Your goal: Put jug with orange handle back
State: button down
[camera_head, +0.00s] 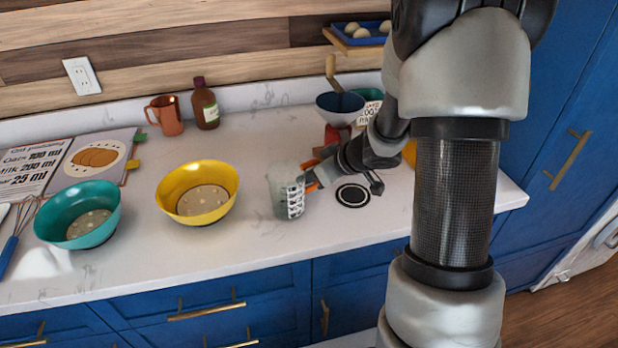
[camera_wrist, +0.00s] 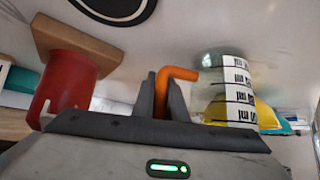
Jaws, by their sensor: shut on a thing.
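The jug is a clear measuring jug (camera_head: 284,192) with white scale marks and an orange handle. It is upright above the counter, left of a black ring mark (camera_head: 352,195). I cannot tell if its base touches the counter. My gripper (camera_head: 314,177) comes from the right and is shut on the orange handle. In the wrist view the handle (camera_wrist: 180,73) runs between my two fingers (camera_wrist: 164,100), and the scaled wall of the jug (camera_wrist: 238,92) shows at the right. The ring mark (camera_wrist: 115,8) also shows at the top there.
A yellow bowl (camera_head: 180,180) and a teal bowl (camera_head: 76,222) stand left of the jug. An orange-brown mug (camera_head: 168,115) and a brown bottle (camera_head: 206,106) stand by the wall. A dark hopper (camera_head: 340,104) on a red base is behind my gripper. The counter between yellow bowl and jug is clear.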

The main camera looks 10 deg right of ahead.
jog(key=shift+f, duration=0.15)
jog(key=c, duration=1.8)
grip_release()
jog(key=shift+o, duration=0.2)
jog(key=shift+r, duration=0.3)
jog(key=p+v, duration=0.4)
jog(key=v, duration=0.8)
jog(key=shift+f, duration=0.15)
jog(key=shift+s, duration=0.1)
